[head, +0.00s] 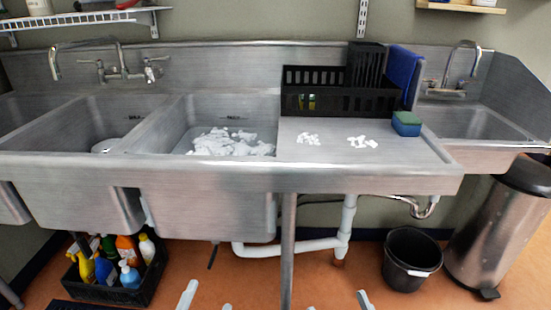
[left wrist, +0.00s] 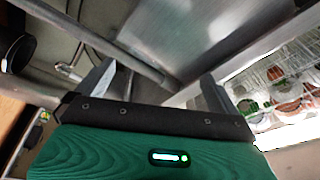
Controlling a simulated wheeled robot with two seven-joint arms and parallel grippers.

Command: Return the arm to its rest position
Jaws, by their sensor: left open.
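My left gripper (head: 207,300) shows only its fingertips at the bottom edge of the head view, in front of and below the sink unit. In the left wrist view the left gripper (left wrist: 155,85) has its two fingers wide apart with nothing between them. My right gripper (head: 337,303) shows only two separate fingertips at the bottom edge, with nothing visible between them. Both arms are otherwise out of the head view.
The steel sink unit (head: 370,180) spans the view, with a black rack (head: 335,103) and a blue-green sponge (head: 406,124) on it. Below stand a crate of bottles (head: 150,280), a black bucket (head: 410,260) and a steel bin (head: 495,235). Orange floor lies between them.

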